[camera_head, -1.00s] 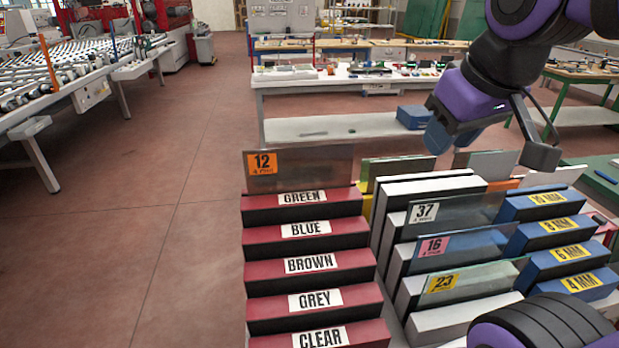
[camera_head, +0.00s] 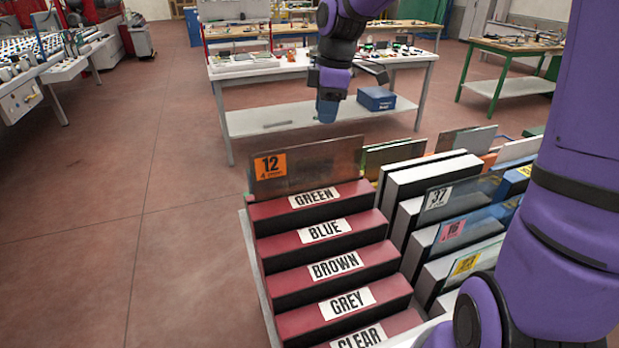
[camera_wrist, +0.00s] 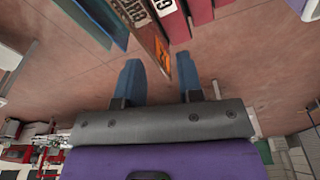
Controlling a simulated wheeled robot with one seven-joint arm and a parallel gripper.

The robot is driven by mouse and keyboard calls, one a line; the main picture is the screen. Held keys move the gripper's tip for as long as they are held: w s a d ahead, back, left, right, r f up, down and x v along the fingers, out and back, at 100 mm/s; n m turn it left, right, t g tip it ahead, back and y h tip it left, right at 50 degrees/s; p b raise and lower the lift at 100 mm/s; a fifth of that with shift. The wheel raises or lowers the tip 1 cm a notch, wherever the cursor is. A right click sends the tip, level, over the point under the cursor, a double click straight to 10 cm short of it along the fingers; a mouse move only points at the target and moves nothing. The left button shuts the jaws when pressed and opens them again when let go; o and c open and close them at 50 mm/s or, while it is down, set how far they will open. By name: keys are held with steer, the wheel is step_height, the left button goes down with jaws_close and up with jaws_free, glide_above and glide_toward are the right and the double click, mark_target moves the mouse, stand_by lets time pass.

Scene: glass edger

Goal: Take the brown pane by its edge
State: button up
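The brown pane (camera_head: 325,163) is a brownish see-through sheet with an orange "12" label. It stands upright at the back of the red stepped rack, behind the GREEN step. My gripper (camera_head: 327,112) points down and shows just above the pane's top edge, with a small gap in the picture. In the wrist view, the two blue fingers of my gripper (camera_wrist: 159,70) are apart with nothing held. The pane (camera_wrist: 152,35) shows there nearly edge-on, its near end appearing between the fingertips. How far it is from them is hard to tell.
The red rack (camera_head: 318,228) has steps labelled GREEN, BLUE, BROWN, GREY and CLEAR. To its right, a white rack holds panes such as the "37" pane (camera_head: 465,193). A workbench (camera_head: 228,84) with a blue box (camera_head: 376,98) stands behind. The floor at left is clear.

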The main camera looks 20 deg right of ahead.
mark_target(308, 153)
steer(key=w+f+n, duration=0.1)
steer(key=w+f+n+y, duration=0.1)
steer(key=w, duration=0.1)
steer(key=w+f+n, duration=0.1)
steer(key=w, duration=0.1)
steer(key=shift+g+y, duration=0.3)
steer(key=shift+y, duration=0.1)
steer(key=x, duration=1)
steer(key=shift+d+f, duration=0.15)
steer(key=shift+f, duration=0.2)
steer(key=shift+c, duration=0.5)
jaws_close()
